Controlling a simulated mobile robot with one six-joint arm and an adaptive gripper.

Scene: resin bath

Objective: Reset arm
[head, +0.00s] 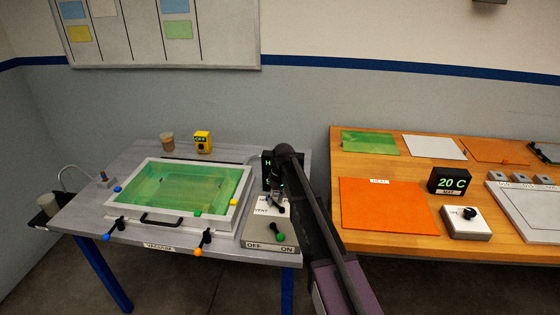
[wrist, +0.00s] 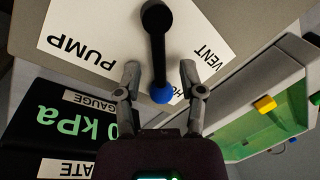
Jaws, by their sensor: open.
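My gripper (wrist: 159,72) is open in the wrist view, one finger on each side of a black lever tipped with a blue knob (wrist: 161,94). I cannot tell whether either finger touches the lever. The lever sits over a white label plate (wrist: 105,30) reading PUMP and VENT, with a third word partly hidden. In the head view my gripper (head: 274,202) is low over the control box, and my arm hides part of it. The gauge (wrist: 45,145) beside the plate shows a 0 and kPa, partly covered by my gripper.
The wooden table (head: 385,239) at right holds an orange mat (head: 385,205) and a 20 C display (head: 450,181).

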